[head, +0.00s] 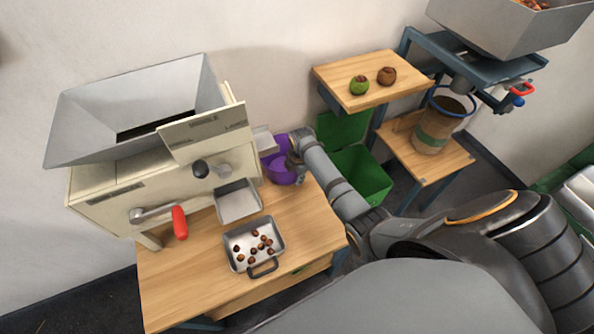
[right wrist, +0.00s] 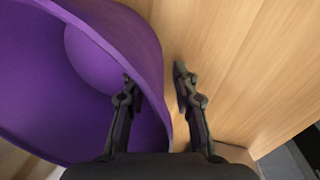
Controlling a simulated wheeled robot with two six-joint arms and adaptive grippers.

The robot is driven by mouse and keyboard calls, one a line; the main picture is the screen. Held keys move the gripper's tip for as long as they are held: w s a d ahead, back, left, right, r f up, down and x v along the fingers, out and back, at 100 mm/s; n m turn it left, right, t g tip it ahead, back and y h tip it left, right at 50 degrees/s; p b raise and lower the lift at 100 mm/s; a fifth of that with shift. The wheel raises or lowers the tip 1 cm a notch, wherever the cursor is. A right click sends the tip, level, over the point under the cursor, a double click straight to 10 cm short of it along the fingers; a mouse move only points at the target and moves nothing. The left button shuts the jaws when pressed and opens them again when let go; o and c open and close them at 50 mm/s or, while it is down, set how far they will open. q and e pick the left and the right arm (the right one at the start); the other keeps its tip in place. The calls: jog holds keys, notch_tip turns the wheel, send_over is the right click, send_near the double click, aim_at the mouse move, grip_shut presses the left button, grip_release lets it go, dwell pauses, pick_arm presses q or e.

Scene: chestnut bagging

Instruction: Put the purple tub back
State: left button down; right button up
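The purple tub (head: 280,177) stands on the wooden table, by the right side of the cream machine and partly hidden by my right gripper. My right gripper (head: 293,161) is at the tub's right side. In the right wrist view the tub (right wrist: 70,95) fills the left side. There my right gripper (right wrist: 155,88) is open, one finger over the inside of the tub and the other outside above the wood. The tub's wall runs between the fingers, with a gap beside the outer one. My left gripper is not in view.
The cream machine (head: 110,195) has a grey hopper and red-handled crank. An empty metal tray (head: 238,203) and a pan (head: 233,262) of chestnuts are on the table (head: 180,285). A green bin (head: 365,175) stands right of it. A small shelf (head: 345,75) holds two round husks.

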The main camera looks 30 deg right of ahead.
notch_tip(320, 180, up, 12)
jog(key=s, duration=0.1)
jog(key=shift+s+f, duration=0.25)
jog(key=shift+d, duration=0.1)
